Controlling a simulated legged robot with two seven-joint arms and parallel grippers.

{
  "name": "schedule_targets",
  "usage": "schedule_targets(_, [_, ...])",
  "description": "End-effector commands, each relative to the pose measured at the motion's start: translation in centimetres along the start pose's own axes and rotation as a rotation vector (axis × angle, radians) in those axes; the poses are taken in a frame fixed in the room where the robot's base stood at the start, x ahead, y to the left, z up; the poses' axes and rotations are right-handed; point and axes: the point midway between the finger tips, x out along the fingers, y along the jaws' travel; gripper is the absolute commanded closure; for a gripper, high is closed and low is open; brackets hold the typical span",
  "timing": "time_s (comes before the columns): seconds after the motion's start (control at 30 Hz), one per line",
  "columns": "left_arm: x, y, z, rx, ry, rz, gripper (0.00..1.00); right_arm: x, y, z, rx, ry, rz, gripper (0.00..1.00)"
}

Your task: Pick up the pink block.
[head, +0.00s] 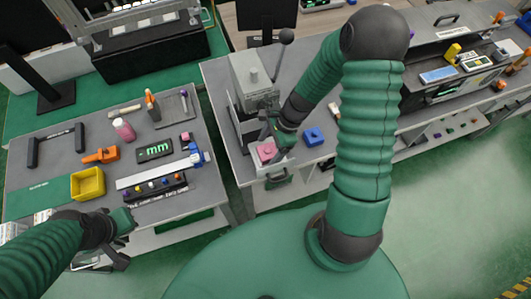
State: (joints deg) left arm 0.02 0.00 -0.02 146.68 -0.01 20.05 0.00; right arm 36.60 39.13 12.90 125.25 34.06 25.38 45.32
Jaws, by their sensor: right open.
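The pink block (266,152) sits near the front edge of the grey right-hand table. My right arm reaches down to it, and my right gripper (268,144) is open close above and around the block. Part of the block is hidden by the gripper, and I cannot tell whether the fingers touch it. My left gripper (118,257) hangs at the lower left, in front of the left table, away from the block. Its fingers are too unclear to tell open from shut.
A blue block (313,137) lies right of the pink block. A grey lever fixture (252,78) with a black-knobbed lever stands behind my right gripper. A gap separates the tables.

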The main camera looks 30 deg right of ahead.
Motion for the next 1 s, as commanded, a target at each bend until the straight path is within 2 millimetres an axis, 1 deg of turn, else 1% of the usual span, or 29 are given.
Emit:
schedule_targets(0.03, [0.01, 0.01, 0.01, 0.000, 0.000, 0.000, 1.00, 0.69, -0.01, -0.07, 0.001, -0.001, 0.001, 0.20])
schedule_targets(0.1, [0.01, 0.02, 0.01, 0.000, 0.000, 0.000, 1.00, 1.11, -0.10, -0.11, 0.001, -0.001, 0.000, 0.20])
schedule_targets(0.27, [0.01, 0.03, 0.01, 0.001, 0.000, 0.000, 1.00, 1.15, -0.14, -0.02, 0.000, 0.001, -0.001, 0.20])
schedule_targets(0.3, [0.02, 0.03, 0.01, 0.001, 0.000, 0.000, 1.00, 1.14, -0.12, -0.01, 0.000, 0.001, -0.001, 0.21])
schedule_targets(0.9, [0.01, 0.02, 0.01, 0.001, 0.000, 0.000, 1.00, 1.15, -0.04, 0.14, -0.002, -0.002, 0.002, 0.99])
schedule_targets(1.0, [0.01, 0.03, 0.00, 0.001, 0.000, 0.000, 1.00, 1.13, -0.05, 0.14, -0.002, -0.002, 0.001, 1.00])
